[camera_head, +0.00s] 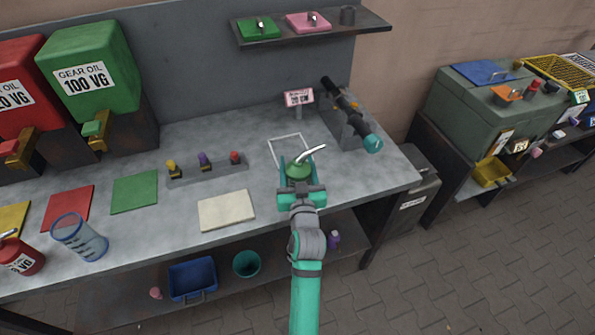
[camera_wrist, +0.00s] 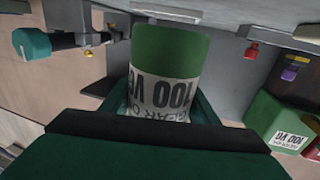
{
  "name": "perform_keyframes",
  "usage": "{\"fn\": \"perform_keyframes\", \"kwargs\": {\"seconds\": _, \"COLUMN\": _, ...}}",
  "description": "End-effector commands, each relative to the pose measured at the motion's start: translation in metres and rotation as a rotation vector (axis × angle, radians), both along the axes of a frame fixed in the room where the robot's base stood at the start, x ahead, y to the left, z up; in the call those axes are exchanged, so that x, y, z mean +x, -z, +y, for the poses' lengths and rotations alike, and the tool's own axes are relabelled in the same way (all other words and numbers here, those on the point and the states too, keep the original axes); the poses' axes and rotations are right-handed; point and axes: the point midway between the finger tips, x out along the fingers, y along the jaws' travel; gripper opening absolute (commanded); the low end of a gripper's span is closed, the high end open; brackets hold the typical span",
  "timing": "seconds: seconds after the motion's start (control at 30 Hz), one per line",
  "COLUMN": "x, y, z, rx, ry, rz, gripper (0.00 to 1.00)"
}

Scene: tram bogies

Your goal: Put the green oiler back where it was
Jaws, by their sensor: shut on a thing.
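My gripper (camera_head: 298,183) is shut on the green oiler (camera_head: 298,171), over the front right part of the workbench (camera_head: 250,177). The oiler is roughly upright and its silver spout points up and right. In the wrist view the green oiler (camera_wrist: 170,50) fills the space between the jaws, with a white gear oil 100 VG label. I cannot tell whether its base touches the bench. A white square outline (camera_head: 287,137) is on the bench just behind the oiler, which hides its near edge. A green mat (camera_head: 135,192) lies empty to the left.
A red mat (camera_head: 67,208), a blue-tinted measuring beaker (camera_head: 78,238) and a red oiler (camera_head: 20,257) are at the left. A cream pad (camera_head: 226,210) lies left of my gripper. A small sign (camera_head: 299,98) and a dark teal-ended tool (camera_head: 352,115) stand behind right.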

Motion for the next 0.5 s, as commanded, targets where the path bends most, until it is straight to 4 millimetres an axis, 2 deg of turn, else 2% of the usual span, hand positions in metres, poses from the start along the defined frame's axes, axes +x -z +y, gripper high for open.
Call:
{"fn": "perform_keyframes", "kwargs": {"seconds": 0.2, "x": 0.002, "y": 0.027, "z": 0.001, "rx": 0.0, "ry": -0.001, "rz": 0.001, "gripper": 0.19}}
{"fn": "perform_keyframes", "kwargs": {"seconds": 0.5, "x": 0.002, "y": 0.031, "z": -0.002, "rx": 0.0, "ry": 0.003, "rz": -0.003, "gripper": 0.19}}
